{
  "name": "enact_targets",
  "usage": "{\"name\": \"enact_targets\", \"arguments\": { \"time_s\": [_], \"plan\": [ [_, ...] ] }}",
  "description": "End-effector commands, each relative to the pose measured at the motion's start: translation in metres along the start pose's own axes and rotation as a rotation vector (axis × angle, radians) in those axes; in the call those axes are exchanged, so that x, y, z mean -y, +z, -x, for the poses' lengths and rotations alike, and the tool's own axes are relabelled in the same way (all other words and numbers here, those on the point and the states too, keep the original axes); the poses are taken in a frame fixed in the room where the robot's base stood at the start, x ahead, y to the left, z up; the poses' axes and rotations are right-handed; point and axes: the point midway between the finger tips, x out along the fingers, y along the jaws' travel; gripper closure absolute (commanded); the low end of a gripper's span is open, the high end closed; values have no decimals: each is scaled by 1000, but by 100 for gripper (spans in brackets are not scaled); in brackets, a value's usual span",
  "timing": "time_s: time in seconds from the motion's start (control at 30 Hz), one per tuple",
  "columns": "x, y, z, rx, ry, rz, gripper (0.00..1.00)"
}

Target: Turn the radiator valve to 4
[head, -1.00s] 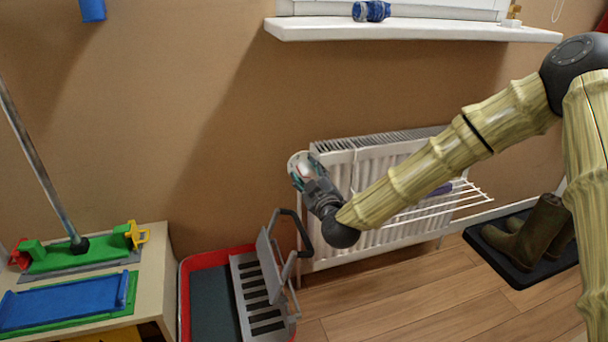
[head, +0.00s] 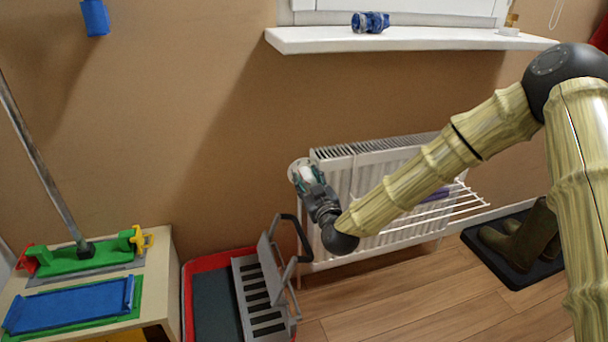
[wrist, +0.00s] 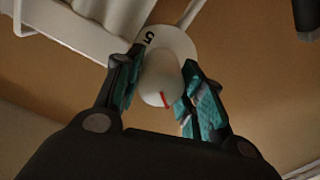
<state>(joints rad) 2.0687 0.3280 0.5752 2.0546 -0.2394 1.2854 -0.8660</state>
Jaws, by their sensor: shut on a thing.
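The white radiator valve (wrist: 160,78) shows large in the wrist view, a rounded knob with a red mark on its lower right side. Behind it is a pale round dial plate (wrist: 178,42) with a black 5 near its upper left; its other numbers are hidden or not readable. My gripper (wrist: 158,88) is shut on the knob, with one teal-padded finger on each side. In the head view my gripper (head: 306,178) is at the upper left end of the white radiator (head: 330,235), covering much of the valve.
A wire drying rack (head: 440,210) sticks out from the radiator's front. A grey mop wringer (head: 265,285) stands below my gripper in a red-rimmed tray (head: 187,300). Boots (head: 525,240) stand on a dark mat at right. A white windowsill (head: 430,40) runs above.

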Motion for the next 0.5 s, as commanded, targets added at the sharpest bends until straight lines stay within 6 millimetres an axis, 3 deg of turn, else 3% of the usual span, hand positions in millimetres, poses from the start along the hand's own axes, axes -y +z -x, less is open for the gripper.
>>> {"name": "enact_targets", "arguments": {
  "time_s": [0.5],
  "plan": [
    [0,-2,0,1,-1,-491,85]
  ]
}}
